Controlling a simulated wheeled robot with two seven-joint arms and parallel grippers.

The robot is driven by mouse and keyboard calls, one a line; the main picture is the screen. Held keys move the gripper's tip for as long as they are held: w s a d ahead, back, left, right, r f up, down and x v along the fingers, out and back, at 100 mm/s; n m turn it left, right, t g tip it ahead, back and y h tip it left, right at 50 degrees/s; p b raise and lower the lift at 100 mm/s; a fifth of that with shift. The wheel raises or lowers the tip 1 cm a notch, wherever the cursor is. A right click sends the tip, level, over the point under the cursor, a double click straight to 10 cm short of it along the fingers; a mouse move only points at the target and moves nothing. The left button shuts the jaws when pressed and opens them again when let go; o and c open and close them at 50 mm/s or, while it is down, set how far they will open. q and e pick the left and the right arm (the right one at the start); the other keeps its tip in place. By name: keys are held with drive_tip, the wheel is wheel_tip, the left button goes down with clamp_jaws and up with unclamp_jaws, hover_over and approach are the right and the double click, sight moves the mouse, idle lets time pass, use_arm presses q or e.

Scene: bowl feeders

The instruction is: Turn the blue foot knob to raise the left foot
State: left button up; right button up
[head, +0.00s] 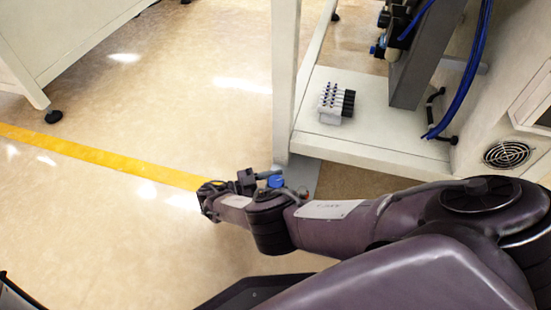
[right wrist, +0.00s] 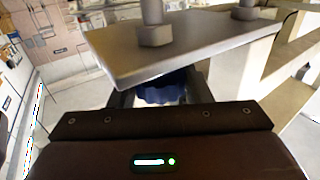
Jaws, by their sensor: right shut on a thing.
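The blue foot knob (right wrist: 165,92) shows in the right wrist view, directly under a grey metal foot plate (right wrist: 190,50). Its upper part is hidden by the plate. My right gripper (right wrist: 160,98) is shut on the knob, one dark finger on each side. In the head view, a bright blue patch (head: 276,181) that looks like the knob shows at the plate's near left corner. My right gripper (head: 262,179) is beside it, low by the machine's left leg (head: 285,80), partly hidden by my own arm. My left gripper is not in view.
Bolts with hex nuts (right wrist: 155,35) stand on the plate. A white machine base (head: 375,145) carries a small valve block (head: 337,103); blue hoses (head: 463,80) hang at right. The floor to the left is open, crossed by a yellow line (head: 100,155).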

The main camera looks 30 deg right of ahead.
idle(0.4)
drive_tip(key=o, duration=1)
